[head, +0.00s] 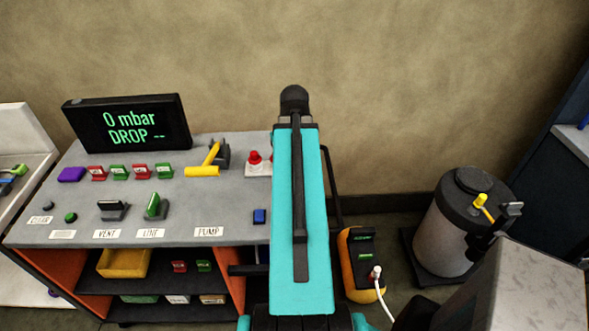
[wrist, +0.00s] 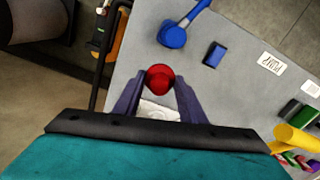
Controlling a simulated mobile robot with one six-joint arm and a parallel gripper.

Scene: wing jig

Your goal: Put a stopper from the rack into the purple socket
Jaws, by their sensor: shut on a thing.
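My gripper (wrist: 158,84) shows in the wrist view with its two fingers closed on a red round-topped piece (wrist: 160,76), which looks like a stopper. A whitish patch lies just below it, between the fingers. In the head view my teal arm hides the gripper. A red knob-like piece (head: 254,158) stands on a pale plate just left of the arm; I cannot tell whether it is the held one. A purple block (head: 71,174) sits at the left of the grey bench top; I cannot tell whether it is the socket. No rack is clearly seen.
The grey bench (head: 150,232) bears a black display (head: 130,124) reading 0 mbar, red and green blocks, a yellow lever (head: 203,171) and a blue block (head: 259,216). A blue handle (wrist: 173,36) shows in the wrist view. A grey tank (head: 446,240) stands right.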

